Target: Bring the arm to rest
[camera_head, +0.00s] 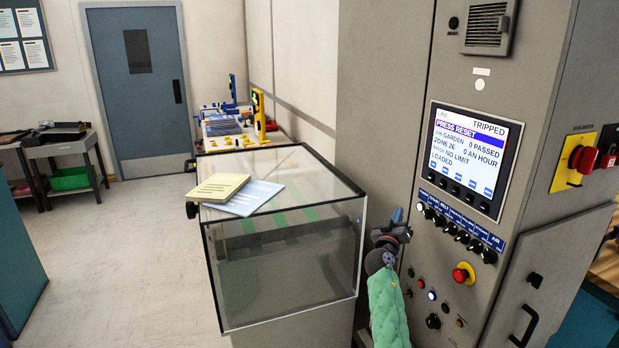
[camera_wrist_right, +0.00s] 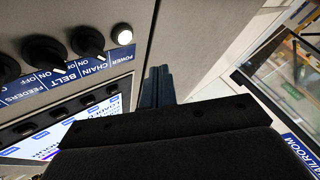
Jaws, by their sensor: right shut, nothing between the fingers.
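My right gripper (camera_head: 397,214) is in front of the grey machine cabinet (camera_head: 385,90), just left of its row of knobs. Its arm comes up from below in a green padded sleeve. In the right wrist view the two dark blue fingers (camera_wrist_right: 157,86) lie together, shut, with nothing between them. They point along the cabinet's edge, beside the knobs marked POWER, CHAIN, BELT and FEEDERS. I cannot tell whether they touch the cabinet. My left gripper is not in view.
The cabinet's screen (camera_head: 473,155) reads TRIPPED and PRESS RESET. Below are several knobs (camera_head: 462,237) and a red emergency button (camera_head: 463,274). A glass-topped conveyor cover (camera_head: 285,275) with papers (camera_head: 243,197) stands close left of the gripper. Open floor (camera_head: 120,250) lies farther left.

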